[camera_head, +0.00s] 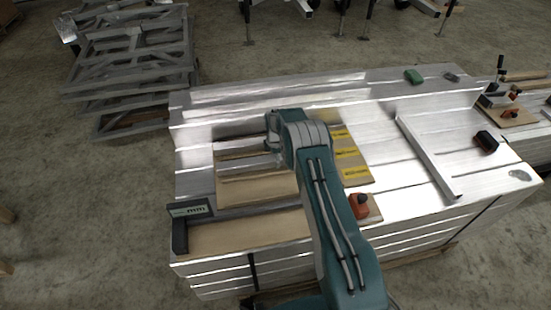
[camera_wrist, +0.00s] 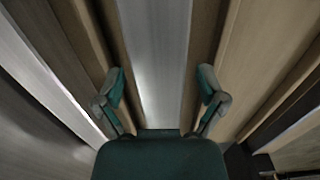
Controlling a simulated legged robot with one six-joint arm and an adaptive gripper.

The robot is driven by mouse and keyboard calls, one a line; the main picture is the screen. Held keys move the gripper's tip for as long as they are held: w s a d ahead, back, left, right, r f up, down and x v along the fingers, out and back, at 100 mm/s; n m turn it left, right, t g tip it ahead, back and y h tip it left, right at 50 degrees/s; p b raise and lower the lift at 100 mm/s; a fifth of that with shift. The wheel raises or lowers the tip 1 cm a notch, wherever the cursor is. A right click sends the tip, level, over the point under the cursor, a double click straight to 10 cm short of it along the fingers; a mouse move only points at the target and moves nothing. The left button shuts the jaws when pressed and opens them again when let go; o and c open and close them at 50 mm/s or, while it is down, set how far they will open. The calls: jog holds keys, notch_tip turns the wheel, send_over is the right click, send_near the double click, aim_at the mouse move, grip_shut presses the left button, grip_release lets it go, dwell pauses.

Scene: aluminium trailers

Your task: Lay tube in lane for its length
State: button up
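My gripper (camera_wrist: 161,85) is open, its two fingers apart on either side of a smooth grey metal strip (camera_wrist: 157,40) that runs between wooden strips. I cannot tell whether this strip is a tube or bare metal, and no contact with the fingers shows. In the head view my gripper (camera_head: 273,140) is over the wooden lane board (camera_head: 258,190), partly hidden by my arm. The board has long lanes and yellow labels (camera_head: 346,153) at its right end. A long silver tube-like bar (camera_head: 428,158) lies slanted on the right of the metal bench.
The bench (camera_head: 400,190) carries a dark square-shaped tool (camera_head: 190,212) at front left, an orange-topped item (camera_head: 359,205), a black item (camera_head: 486,142) and a green item (camera_head: 413,76). Metal frames (camera_head: 135,60) are stacked at back left. Bench surface near the slanted bar is mostly clear.

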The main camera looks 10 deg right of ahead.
jog(key=shift+r, duration=0.15)
jog(key=s+r+m+t, duration=0.1)
jog(key=s+r+m, duration=0.15)
jog(key=r, duration=1.25)
jog(key=s+r+m, duration=0.2)
jog(key=s+r, duration=0.2)
jog(key=r, duration=1)
jog(key=s+r+m+t, duration=0.2)
jog(key=s+r+m, duration=0.2)
jog(key=s+r, duration=0.65)
jog(key=s+r+m+t, duration=0.2)
jog(key=s+m, duration=0.7)
jog(key=s, duration=1.7)
jog(key=shift+r+t, duration=0.3)
jog(key=shift+r, duration=0.25)
jog(key=shift+s+m, duration=0.1)
jog(key=shift+m, duration=0.15)
